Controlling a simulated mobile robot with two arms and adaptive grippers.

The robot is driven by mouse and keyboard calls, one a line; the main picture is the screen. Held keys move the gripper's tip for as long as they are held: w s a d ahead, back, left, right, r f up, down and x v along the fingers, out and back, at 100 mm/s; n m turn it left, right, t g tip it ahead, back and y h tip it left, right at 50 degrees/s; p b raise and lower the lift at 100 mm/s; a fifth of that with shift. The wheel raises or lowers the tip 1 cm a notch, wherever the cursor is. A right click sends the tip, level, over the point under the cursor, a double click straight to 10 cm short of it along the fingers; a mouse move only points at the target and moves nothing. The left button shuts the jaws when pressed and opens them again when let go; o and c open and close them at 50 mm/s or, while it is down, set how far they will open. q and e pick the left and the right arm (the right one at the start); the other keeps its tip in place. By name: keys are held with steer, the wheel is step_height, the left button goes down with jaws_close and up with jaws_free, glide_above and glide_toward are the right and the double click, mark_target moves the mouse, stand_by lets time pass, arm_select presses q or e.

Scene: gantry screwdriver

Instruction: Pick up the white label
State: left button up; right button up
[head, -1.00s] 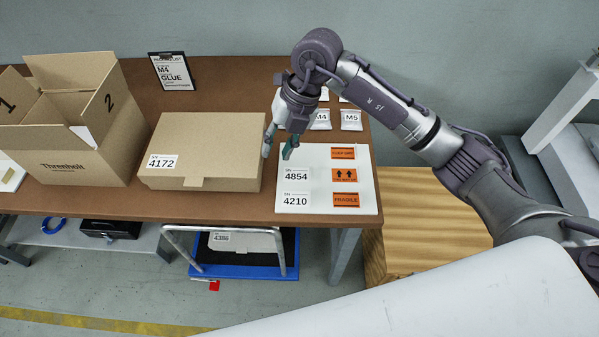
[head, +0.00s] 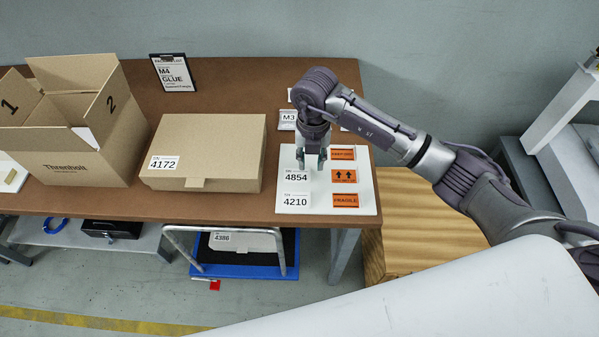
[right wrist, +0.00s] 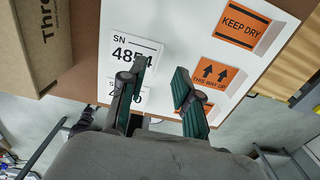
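A white label reading SN 4854 (head: 297,178) lies on the white board (head: 325,208) at the right of the table. It also shows in the right wrist view (right wrist: 122,45), partly covered by a finger. A second white label, 4210 (head: 294,203), lies just in front of it and is mostly hidden in the right wrist view. My right gripper (head: 311,162) is over the board, close to the upper edge of the 4854 label. Its green-padded fingers stand apart with nothing between them, as the right wrist view shows (right wrist: 160,70). Contact with the board cannot be told. My left gripper is not in view.
Orange KEEP DRY (right wrist: 243,25), arrow (head: 344,175) and FRAGILE (head: 344,200) labels lie beside the white ones. A closed carton (head: 225,150) with label 4172 (head: 163,162) stands to the left. An open carton (head: 65,160) and a clipboard (head: 173,73) are farther left.

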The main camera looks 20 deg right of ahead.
mark_target(310, 175)
step_height(310, 175, down, 3)
steer(key=shift+a+f, duration=0.1)
steer(key=shift+f, duration=0.05)
jaws_close()
stand_by(0.4)
